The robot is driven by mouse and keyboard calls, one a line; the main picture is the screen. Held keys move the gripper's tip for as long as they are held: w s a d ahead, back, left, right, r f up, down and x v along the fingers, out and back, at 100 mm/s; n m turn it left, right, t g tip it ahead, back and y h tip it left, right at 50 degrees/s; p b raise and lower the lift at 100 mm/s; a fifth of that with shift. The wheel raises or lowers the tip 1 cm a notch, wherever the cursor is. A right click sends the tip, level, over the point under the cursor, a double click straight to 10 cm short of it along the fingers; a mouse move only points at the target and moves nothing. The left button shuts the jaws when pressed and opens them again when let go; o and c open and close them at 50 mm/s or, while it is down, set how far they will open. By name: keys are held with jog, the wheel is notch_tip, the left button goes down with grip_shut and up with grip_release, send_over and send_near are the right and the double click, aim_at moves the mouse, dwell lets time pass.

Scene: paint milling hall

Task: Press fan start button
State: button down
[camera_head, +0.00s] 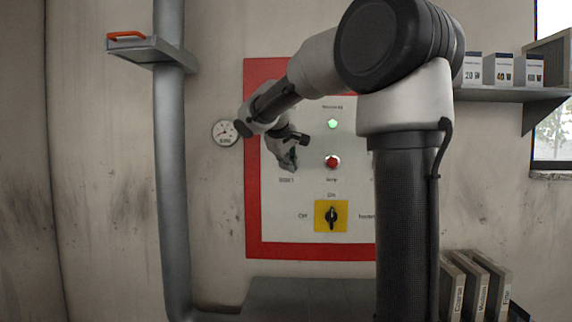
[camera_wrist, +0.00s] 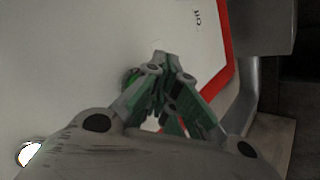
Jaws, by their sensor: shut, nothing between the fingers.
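The control panel (camera_head: 300,215) is a pale plate with a red border on the wall. My gripper (camera_head: 289,166) is shut and empty, pointing at the panel's left part, left of the red button (camera_head: 332,161) and above a small blurred label (camera_head: 286,180). In the wrist view the closed fingertips (camera_wrist: 160,58) are close to the plate; I cannot tell whether they touch it. A dark green rounded edge (camera_wrist: 127,79) shows just left of the fingers and may be the start button, mostly hidden behind them. A green lamp (camera_head: 332,124) is lit above the red button.
A yellow rotary switch (camera_head: 331,215) sits low on the panel. A gauge (camera_head: 225,133) is on the wall to its left, beside a grey vertical pipe (camera_head: 172,190). A shelf with boxes (camera_head: 505,94) is at right, and binders (camera_head: 478,285) stand below. My arm hides the panel's right side.

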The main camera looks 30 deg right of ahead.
jog(key=s+a, duration=0.1)
jog(key=s, duration=0.1)
jog(key=s+a, duration=0.1)
jog(key=s, duration=0.1)
jog(key=shift+a, duration=0.4)
dwell(0.8)
jog(key=s+a+f+m+y, duration=0.1)
jog(key=s+a+f+y, duration=0.1)
jog(key=s+f, duration=0.4)
jog(key=s+a+f+m+g+y, duration=0.1)
jog(key=s+f, duration=0.5)
jog(key=s, duration=0.7)
jog(key=s+a+f+m+y, duration=0.1)
jog(key=s+a+f+y, duration=0.2)
jog(key=s+f, duration=0.3)
jog(key=shift+s+a+g, duration=0.4)
jog(key=shift+s, duration=1.4)
jog(key=shift+f, duration=0.1)
